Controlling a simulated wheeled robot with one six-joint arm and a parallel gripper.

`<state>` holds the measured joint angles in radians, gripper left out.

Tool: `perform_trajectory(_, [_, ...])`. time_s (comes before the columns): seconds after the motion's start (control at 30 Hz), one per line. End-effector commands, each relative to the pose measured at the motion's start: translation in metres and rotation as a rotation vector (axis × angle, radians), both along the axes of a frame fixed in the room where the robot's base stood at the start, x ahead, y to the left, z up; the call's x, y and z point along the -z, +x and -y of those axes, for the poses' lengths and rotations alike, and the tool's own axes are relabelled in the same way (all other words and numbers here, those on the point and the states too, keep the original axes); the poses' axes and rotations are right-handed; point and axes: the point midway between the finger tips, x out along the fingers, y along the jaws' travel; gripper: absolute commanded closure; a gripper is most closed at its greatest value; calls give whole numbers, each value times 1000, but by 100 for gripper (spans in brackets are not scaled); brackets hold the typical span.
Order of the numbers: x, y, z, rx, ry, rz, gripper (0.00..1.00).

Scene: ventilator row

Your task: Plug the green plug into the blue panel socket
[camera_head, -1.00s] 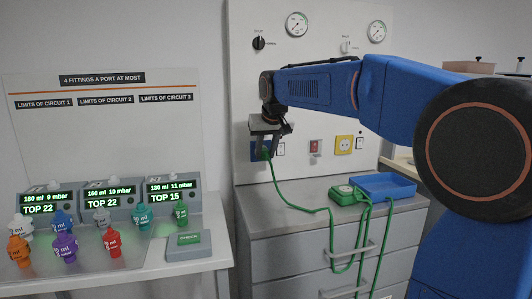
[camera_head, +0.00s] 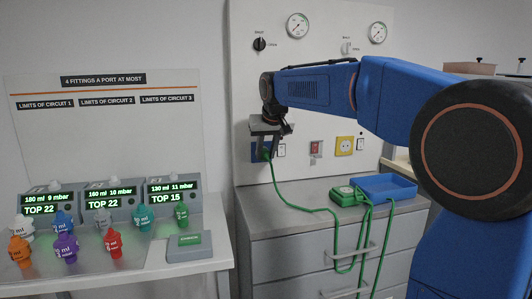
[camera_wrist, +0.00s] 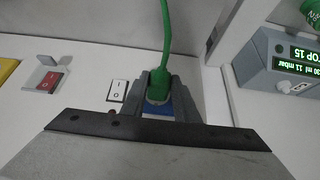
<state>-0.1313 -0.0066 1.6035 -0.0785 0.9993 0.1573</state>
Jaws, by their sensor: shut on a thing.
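My gripper (camera_wrist: 160,92) is shut on the green plug (camera_wrist: 159,78), with one grey finger on each side of it. The plug's green cable runs away from it, up the wrist view. The blue panel socket (camera_wrist: 157,108) shows just beyond the plug between the fingers. The plug is lined up in front of the socket and close to it; I cannot tell how far it is in. In the head view my gripper (camera_head: 265,140) is at the wall panel, covering most of the blue socket (camera_head: 255,152).
A white rocker switch (camera_wrist: 117,91) is right beside the gripper. A red switch (camera_head: 315,147) and yellow socket (camera_head: 345,144) are farther right. The green cable (camera_head: 300,205) drapes over the grey cabinet (camera_head: 260,196) near a blue tray (camera_head: 383,188). A table with several fittings stands left.

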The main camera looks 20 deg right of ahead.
Motion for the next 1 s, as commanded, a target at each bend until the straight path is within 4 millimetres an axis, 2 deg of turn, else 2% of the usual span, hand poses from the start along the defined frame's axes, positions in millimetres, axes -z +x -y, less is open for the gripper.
perform_trajectory(0.07, [0,0,0,0,0,-1,100])
perform_trajectory(0.1, [0,0,0,0,0,-1,63])
perform_trajectory(0.17, [1,0,0,0,0,-1,51])
perform_trajectory(0.57, [-5,-3,0,0,0,0,51])
perform_trajectory(0.77, [-30,-18,0,-1,1,2,51])
perform_trajectory(1.0, [-71,-43,0,0,0,2,51])
